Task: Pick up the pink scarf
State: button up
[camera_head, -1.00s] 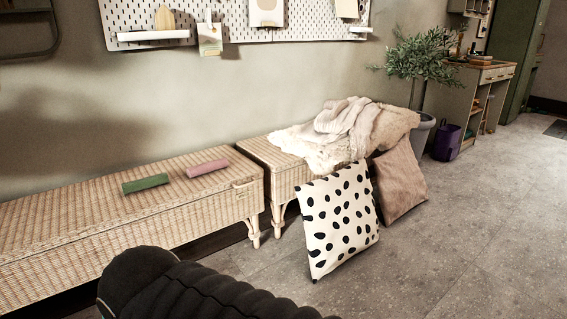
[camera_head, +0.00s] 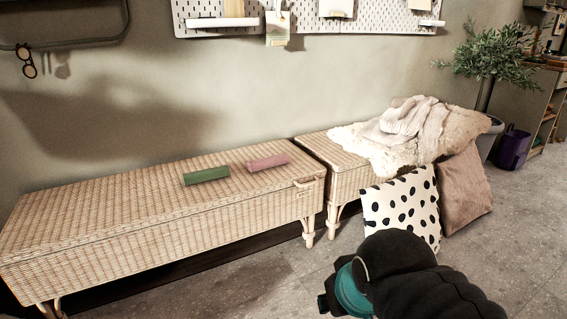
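The pink scarf (camera_head: 268,162) is a rolled cylinder lying on top of the long wicker bench (camera_head: 120,208), near its right end. A green roll (camera_head: 206,175) of similar shape lies just left of it, with a small gap between them. My arm shows as a dark, ribbed shape with a teal band at the bottom right, in front of the benches and well apart from the scarf. My gripper's fingers cannot be made out.
A second wicker bench (camera_head: 345,176) on the right carries draped blankets (camera_head: 410,125). A spotted cushion (camera_head: 402,205) and a brown cushion (camera_head: 465,190) lean against it. A potted plant (camera_head: 487,60) and a purple bin (camera_head: 513,147) stand further right. Floor in front of the long bench is clear.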

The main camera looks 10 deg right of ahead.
aim_at(274, 161)
jog(key=z, duration=0.05)
jog(key=k, duration=0.6)
jog(key=z, duration=0.55)
jog(key=i, duration=0.55)
jog(key=z, duration=0.5)
jog(key=i, duration=0.8)
jog(key=u, duration=0.55)
jog(key=i, duration=0.65)
jog(key=u, duration=0.6)
